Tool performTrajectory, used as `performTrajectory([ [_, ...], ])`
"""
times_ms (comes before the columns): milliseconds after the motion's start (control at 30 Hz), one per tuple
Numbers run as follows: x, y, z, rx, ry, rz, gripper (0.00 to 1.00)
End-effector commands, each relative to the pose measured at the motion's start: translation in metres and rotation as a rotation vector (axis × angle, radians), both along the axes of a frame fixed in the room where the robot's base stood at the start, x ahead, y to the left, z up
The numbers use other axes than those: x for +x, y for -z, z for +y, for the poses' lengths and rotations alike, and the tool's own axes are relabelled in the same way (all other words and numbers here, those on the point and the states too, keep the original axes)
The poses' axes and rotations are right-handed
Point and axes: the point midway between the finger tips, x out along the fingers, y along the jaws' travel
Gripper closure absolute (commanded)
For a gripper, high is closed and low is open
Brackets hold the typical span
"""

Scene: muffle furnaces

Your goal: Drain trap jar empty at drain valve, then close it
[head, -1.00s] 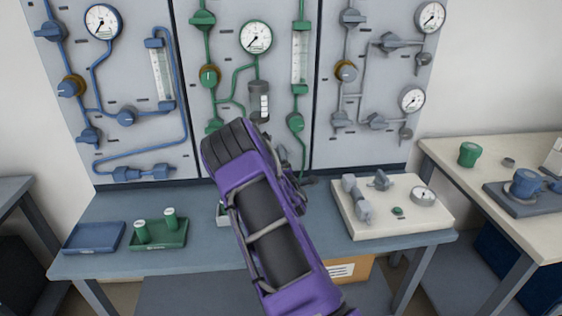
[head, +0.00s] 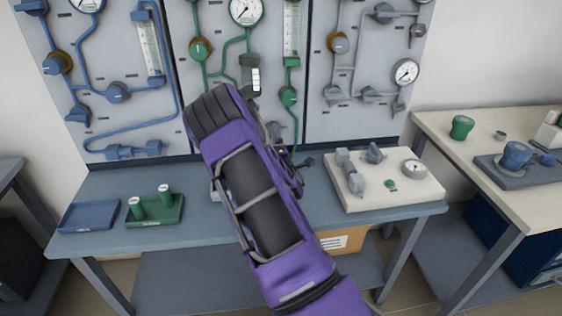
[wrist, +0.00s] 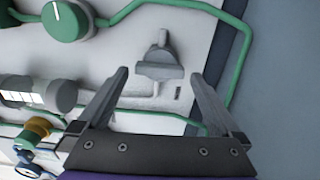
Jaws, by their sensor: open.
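The trap jar (head: 249,68), a grey cylinder with a pale window, hangs on the middle panel in the head view, partly behind my arm. It also shows in the wrist view (wrist: 52,94) at the left. A grey valve with a flat handle (wrist: 160,65), which looks like the drain valve, sits on the panel in the wrist view. My gripper (wrist: 160,76) is open and empty, its two fingers on either side of the valve's picture; I cannot tell if they touch it. In the head view my arm hides most of the gripper. The liquid level is unclear.
Green tubing (wrist: 238,50) and a round green knob (wrist: 66,20) lie close by on the panel. The bench below holds a blue tray (head: 88,217), a green tray (head: 172,213) with two capped vials and a white board with fittings (head: 385,192).

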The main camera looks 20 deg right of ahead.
Motion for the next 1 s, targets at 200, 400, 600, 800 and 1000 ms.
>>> performTrajectory([
  [200, -0.050, -0.001, 0.015, 0.000, -0.001, 0.003, 0.00],
  [400, -0.094, 0.000, 0.027, -0.001, 0.000, 0.003, 0.00],
  [600, -0.121, 0.000, 0.035, 0.000, 0.000, 0.002, 0.00],
  [800, -0.129, 0.000, 0.037, -0.001, -0.001, 0.000, 0.00],
  [1000, -0.129, 0.000, 0.037, -0.001, -0.001, 0.000, 0.00],
])
